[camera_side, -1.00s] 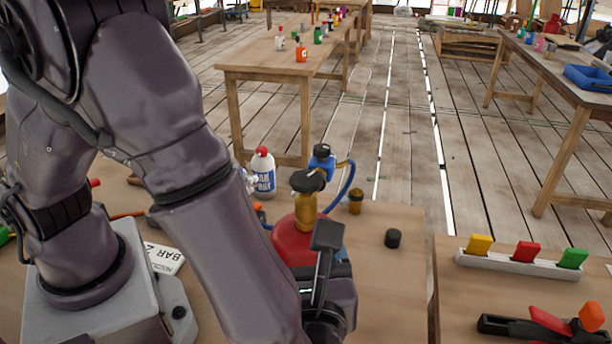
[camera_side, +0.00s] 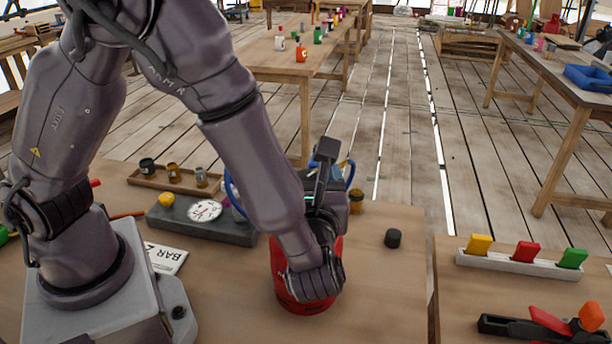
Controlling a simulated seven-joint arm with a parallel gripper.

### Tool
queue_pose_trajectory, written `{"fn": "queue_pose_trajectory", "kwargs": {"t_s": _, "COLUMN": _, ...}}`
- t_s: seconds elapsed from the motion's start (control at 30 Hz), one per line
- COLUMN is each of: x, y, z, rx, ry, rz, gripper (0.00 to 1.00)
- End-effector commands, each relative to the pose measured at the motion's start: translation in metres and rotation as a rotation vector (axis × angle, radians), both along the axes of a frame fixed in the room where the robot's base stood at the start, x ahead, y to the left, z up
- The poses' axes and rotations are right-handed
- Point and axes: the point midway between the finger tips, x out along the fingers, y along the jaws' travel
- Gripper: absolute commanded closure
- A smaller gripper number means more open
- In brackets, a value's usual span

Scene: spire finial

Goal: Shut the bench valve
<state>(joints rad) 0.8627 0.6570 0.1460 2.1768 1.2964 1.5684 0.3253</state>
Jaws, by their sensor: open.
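A red canister (camera_side: 288,292) stands upright on the bench, partly covered by my wrist; its valve top is hidden behind my arm. A blue hose (camera_side: 352,176) shows behind my gripper. My gripper (camera_side: 324,205) is over the canister's top; its fingertips are hidden, so I cannot see whether they touch the valve. A grey block (camera_side: 237,229) on the bench to the left carries a yellow knob (camera_side: 167,200) and a white dial gauge (camera_side: 204,211).
A wooden tray (camera_side: 150,182) with small jars sits at the back left. A white rack (camera_side: 515,262) holds coloured tabs on the adjoining bench. The bench's front right is clear.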

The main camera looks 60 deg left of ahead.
Motion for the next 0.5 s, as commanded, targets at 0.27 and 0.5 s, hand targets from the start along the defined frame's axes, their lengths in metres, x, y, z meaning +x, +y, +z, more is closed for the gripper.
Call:
{"fn": "queue_pose_trajectory", "kwargs": {"t_s": 0.27, "x": 0.0022, "y": 0.0045, "z": 0.0001, "rx": 0.0, "ry": 0.0, "rz": -0.001, "gripper": 0.25}}
{"fn": "queue_pose_trajectory", "kwargs": {"t_s": 0.5, "x": 0.0021, "y": 0.0042, "z": 0.0001, "rx": 0.0, "ry": 0.0, "rz": 0.0, "gripper": 0.62}}
